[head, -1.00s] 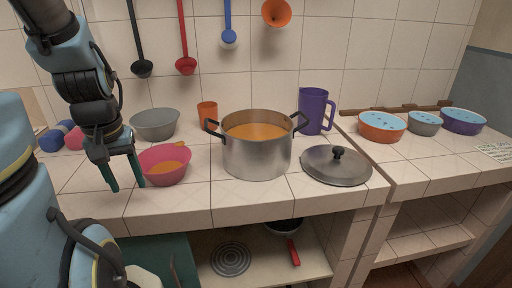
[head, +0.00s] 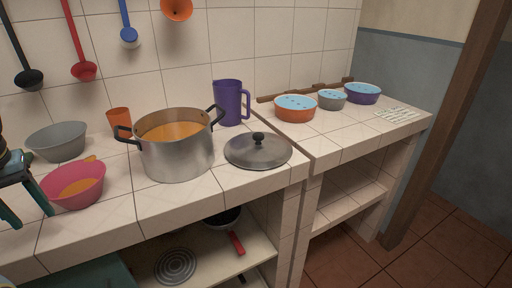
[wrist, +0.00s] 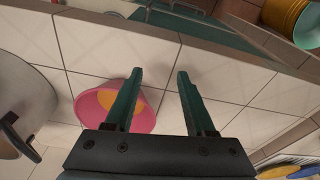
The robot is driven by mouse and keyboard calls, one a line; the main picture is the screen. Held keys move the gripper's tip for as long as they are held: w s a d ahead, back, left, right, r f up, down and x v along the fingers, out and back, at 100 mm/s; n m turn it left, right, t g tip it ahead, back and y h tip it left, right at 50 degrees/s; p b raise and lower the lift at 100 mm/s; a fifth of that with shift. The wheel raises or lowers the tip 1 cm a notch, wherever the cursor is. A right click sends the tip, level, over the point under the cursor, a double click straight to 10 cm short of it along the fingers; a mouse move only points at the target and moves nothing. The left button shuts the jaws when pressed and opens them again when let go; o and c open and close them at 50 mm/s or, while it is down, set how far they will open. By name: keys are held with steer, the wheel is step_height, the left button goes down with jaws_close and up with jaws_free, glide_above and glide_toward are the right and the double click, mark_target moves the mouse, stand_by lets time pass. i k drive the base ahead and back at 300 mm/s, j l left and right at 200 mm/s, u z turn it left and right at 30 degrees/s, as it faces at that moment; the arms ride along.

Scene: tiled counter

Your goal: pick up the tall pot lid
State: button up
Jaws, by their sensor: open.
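The pot lid (head: 258,151) is a grey metal disc with a black knob, lying flat on the tiled counter to the right of the pot. The tall metal pot (head: 177,158) stands uncovered, with orange contents and black handles. My gripper (head: 30,220) is at the left edge of the head view, partly cut off, far to the left of the lid. In the wrist view my gripper (wrist: 160,85) is open with nothing between its teal fingers. The lid does not show in the wrist view.
A pink bowl (head: 75,186) with orange contents is close to my gripper. A grey bowl (head: 58,143), an orange cup (head: 119,122) and a purple pitcher (head: 230,102) stand behind. Ladles hang above. An orange dish (head: 295,110) stands on the right counter, whose front is clear.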

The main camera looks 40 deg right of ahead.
mark_target(256, 150)
steer(key=k+l+u, duration=0.2)
steer(key=k, duration=0.2)
steer(key=k+l+u, duration=0.15)
steer(key=k, duration=0.3)
steer(key=l+u, duration=0.15)
steer(key=l, duration=0.3)
steer(key=k+l+u, duration=0.1)
steer(key=l, duration=0.3)
steer(key=k+l+u, duration=0.15)
steer(key=l, duration=0.3)
steer(key=l+u, duration=0.15)
steer(key=l, duration=0.3)
steer(key=k+l, duration=0.1)
steer(key=l, duration=0.4)
steer(key=u, duration=0.05)
